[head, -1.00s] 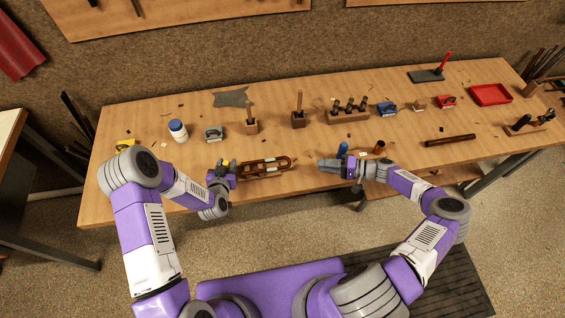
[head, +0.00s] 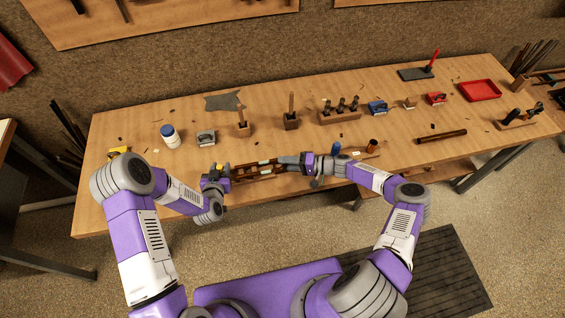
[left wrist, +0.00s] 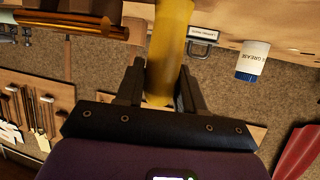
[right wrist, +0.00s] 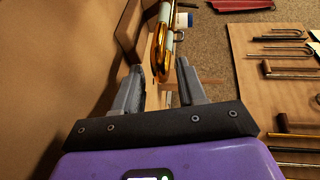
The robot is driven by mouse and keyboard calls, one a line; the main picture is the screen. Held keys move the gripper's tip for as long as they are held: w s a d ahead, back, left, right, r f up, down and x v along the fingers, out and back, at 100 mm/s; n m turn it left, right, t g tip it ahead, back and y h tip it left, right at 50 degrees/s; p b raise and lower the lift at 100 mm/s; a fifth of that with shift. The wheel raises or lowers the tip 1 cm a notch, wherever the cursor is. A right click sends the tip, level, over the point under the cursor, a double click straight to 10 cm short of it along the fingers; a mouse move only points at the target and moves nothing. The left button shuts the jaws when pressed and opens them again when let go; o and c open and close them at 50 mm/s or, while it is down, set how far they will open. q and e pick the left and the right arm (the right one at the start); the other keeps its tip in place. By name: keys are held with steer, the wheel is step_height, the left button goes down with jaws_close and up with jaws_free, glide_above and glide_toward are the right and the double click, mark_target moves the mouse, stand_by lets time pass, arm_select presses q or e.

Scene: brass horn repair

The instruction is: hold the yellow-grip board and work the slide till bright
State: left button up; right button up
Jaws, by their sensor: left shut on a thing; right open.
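The yellow grip (head: 222,170) of the board is at the front edge of the bench, left of centre. My left gripper (head: 217,176) is shut on it; the yellow grip (left wrist: 168,50) fills the jaws in the left wrist view. The slide (head: 262,163) lies along the board (head: 240,178), with pale bands on brass tubes. Its brass tubes also show in the left wrist view (left wrist: 75,20). My right gripper (head: 288,162) is open at the slide's right end. In the right wrist view the curved brass end (right wrist: 160,62) is just beyond and between the open fingertips. Contact cannot be told.
Upright-handled tools (head: 291,120) and a tool rack (head: 340,116) stand behind. A blue-topped thing (head: 336,148) is close by my right gripper.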

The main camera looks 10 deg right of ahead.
steer(key=shift+x, duration=0.8)
steer(key=shift+c, duration=0.5)
jaws_close()
